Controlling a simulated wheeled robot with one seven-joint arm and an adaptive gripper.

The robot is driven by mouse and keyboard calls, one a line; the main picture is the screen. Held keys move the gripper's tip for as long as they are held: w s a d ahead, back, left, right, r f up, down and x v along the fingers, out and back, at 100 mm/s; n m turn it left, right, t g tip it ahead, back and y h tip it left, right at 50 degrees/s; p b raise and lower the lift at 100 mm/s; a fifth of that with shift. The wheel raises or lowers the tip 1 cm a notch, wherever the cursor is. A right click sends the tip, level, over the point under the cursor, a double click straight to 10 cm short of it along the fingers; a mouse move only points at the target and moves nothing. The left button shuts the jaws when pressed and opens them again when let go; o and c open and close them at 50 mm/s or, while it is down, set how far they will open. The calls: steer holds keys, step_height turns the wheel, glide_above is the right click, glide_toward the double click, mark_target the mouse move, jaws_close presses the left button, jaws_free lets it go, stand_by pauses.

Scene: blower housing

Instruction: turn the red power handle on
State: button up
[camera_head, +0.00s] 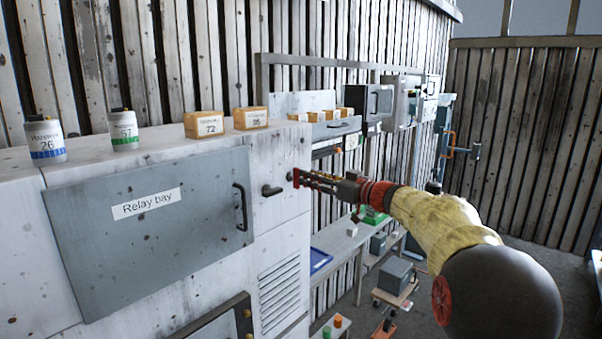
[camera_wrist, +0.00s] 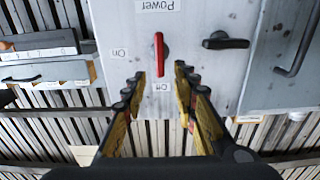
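The red power handle (camera_wrist: 160,55) is on the pale cabinet panel in the wrist view, which is upside down. Its long end points at the "Off" label (camera_wrist: 163,87); the "On" label (camera_wrist: 119,53) is to the picture's left. My gripper (camera_wrist: 160,74) is open, with one finger on each side of the handle's end in the picture. I cannot tell whether the fingers touch it or how far off they are. In the head view my gripper (camera_head: 304,180) is at the cabinet's right part, and a red bit at its tips may be the handle.
A black handle (camera_head: 271,190) sits beside the power handle on the cabinet (camera_head: 285,240). The grey "Relay bay" door (camera_head: 150,240) has its own dark handle (camera_head: 240,206). Bottles and yellow boxes (camera_head: 204,125) stand on top. A shelf and workbench lie beyond to the right.

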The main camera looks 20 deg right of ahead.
mark_target(295, 177)
steer(key=p+x, duration=0.1)
steer(key=x, duration=0.3)
steer(key=shift+w+a, duration=0.15)
steer(key=shift+w, duration=0.15)
steer(key=c, duration=0.4)
steer(key=c, duration=0.3)
jaws_close()
